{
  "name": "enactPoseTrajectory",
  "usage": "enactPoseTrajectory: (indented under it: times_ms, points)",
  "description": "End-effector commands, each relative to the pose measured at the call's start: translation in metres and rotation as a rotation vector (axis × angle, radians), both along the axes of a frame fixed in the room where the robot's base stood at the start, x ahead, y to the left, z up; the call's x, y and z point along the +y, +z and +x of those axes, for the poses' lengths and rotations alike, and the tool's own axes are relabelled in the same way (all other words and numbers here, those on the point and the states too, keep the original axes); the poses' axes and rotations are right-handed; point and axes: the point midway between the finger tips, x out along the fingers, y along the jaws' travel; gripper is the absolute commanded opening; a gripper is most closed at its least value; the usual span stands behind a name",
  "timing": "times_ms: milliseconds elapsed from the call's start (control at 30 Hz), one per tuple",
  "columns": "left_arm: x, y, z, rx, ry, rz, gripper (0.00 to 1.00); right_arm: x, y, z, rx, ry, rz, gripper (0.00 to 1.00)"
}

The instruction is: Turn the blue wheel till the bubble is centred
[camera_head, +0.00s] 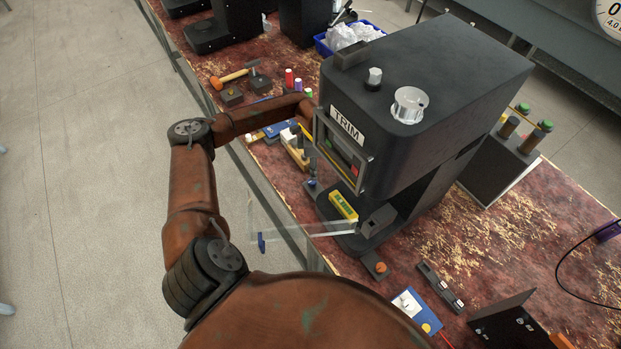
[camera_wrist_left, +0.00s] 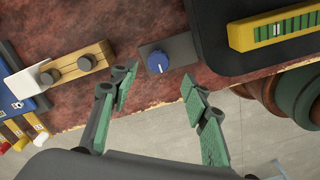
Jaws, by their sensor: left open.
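The blue wheel (camera_wrist_left: 158,62) is a small round knob with a white mark on a dark grey block in the left wrist view. It also shows small in the head view (camera_head: 312,183), beside the machine base. My left gripper (camera_wrist_left: 157,80) is open, its green-padded fingers spread to either side of the wheel in the picture, with no contact visible. The yellow level (camera_wrist_left: 240,37) has a green vial, with a pale bubble (camera_wrist_left: 277,30) apparently toward its left part; the vial's right end is cut off. The level also shows on the machine base in the head view (camera_head: 343,206).
The dark TRIM machine (camera_head: 430,75) overhangs the level. A wooden block with dark knobs (camera_wrist_left: 75,68) stands left of the wheel. A block with an orange knob (camera_head: 381,268) sits near the base. A clear panel (camera_head: 300,232) crosses the table's front edge.

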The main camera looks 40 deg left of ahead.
Motion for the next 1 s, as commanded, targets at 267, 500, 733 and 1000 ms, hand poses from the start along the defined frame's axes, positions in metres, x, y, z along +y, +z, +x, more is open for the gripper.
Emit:
enactPoseTrajectory:
  times_ms: [267,500,733,1000]
  points:
    - [0.003,-0.034,-0.004,0.010,-0.011,0.019,0.43,-0.003,0.001,0.000,0.000,0.001,-0.003,0.43]
    - [0.003,-0.067,-0.003,0.009,-0.009,0.017,0.43,-0.003,0.001,0.000,0.001,0.001,-0.003,0.43]
    - [0.003,-0.078,-0.003,0.006,-0.009,0.017,0.43,-0.003,0.001,0.000,0.001,0.001,-0.003,0.43]
    - [0.003,-0.078,-0.003,0.006,-0.008,0.017,0.38,-0.003,0.001,0.000,0.001,0.001,-0.003,0.43]
